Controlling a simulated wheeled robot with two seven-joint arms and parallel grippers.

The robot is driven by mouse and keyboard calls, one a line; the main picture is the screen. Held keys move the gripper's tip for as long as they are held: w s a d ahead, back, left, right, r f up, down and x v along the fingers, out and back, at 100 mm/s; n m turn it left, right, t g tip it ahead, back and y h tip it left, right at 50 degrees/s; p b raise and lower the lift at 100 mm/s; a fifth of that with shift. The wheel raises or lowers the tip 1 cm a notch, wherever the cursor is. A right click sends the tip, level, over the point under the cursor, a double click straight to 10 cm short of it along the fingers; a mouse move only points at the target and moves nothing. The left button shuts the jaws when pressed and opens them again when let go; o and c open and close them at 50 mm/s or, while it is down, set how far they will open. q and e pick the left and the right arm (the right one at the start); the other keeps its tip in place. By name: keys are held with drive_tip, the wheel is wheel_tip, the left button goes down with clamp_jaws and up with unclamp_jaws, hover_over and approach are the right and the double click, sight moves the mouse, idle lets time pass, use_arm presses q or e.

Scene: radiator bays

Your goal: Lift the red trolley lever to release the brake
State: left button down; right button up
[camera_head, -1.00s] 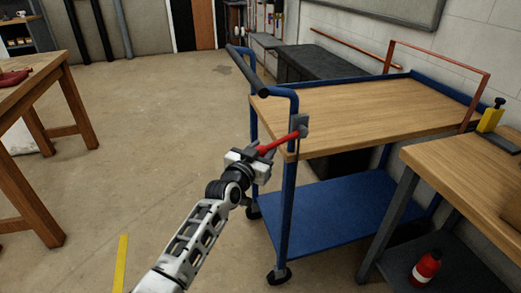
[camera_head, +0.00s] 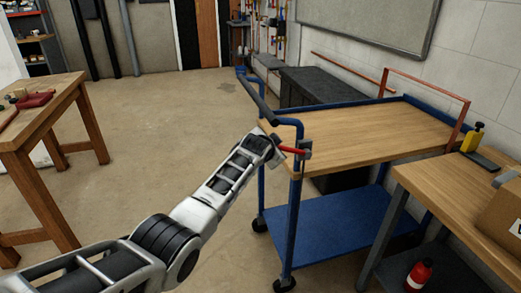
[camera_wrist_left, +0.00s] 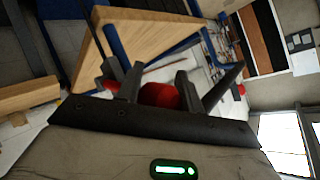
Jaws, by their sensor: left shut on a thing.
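The blue-framed trolley (camera_head: 375,133) with a wooden top stands right of centre in the head view. Its red lever (camera_head: 292,150) sticks out to the left from a grey bracket (camera_head: 305,149) on the near corner post, roughly level in the picture. My left gripper (camera_head: 277,150) is shut on the lever's outer end, just below the push handle. In the left wrist view, red (camera_wrist_left: 160,95) shows between the two dark fingers. The fingers partly hide the lever there. My right gripper is in neither view.
A wooden bench (camera_head: 465,178) with a cardboard box (camera_head: 503,215) and a yellow-and-black item (camera_head: 473,138) stands close at the right. A red bottle (camera_head: 418,274) sits below it. A wooden table (camera_head: 42,115) is at the left. Open floor lies between.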

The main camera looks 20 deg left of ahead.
use_arm(q)
drive_tip(key=shift+w+d+r+m, duration=0.15)
drive_tip(key=shift+d+r, duration=0.1)
drive_tip(key=shift+r, duration=0.2)
drive_tip(key=shift+w+d+r+m, duration=0.15)
drive_tip(key=shift+d+r, duration=0.1)
drive_tip(key=shift+r, duration=0.15)
drive_tip(key=shift+s, duration=0.1)
drive_tip(key=c, duration=0.9)
unclamp_jaws()
drive_tip(key=shift+d, duration=0.1)
drive_tip(key=shift+p, duration=0.3)
drive_tip(key=shift+s+r+p, duration=0.2)
drive_tip(key=shift+s+p, duration=0.1)
drive_tip(key=shift+s, duration=0.05)
drive_tip(key=p+v, duration=0.1)
drive_tip(key=v, duration=1.4)
drive_tip(key=shift+f+g, duration=0.15)
drive_tip(key=shift+g, duration=0.15)
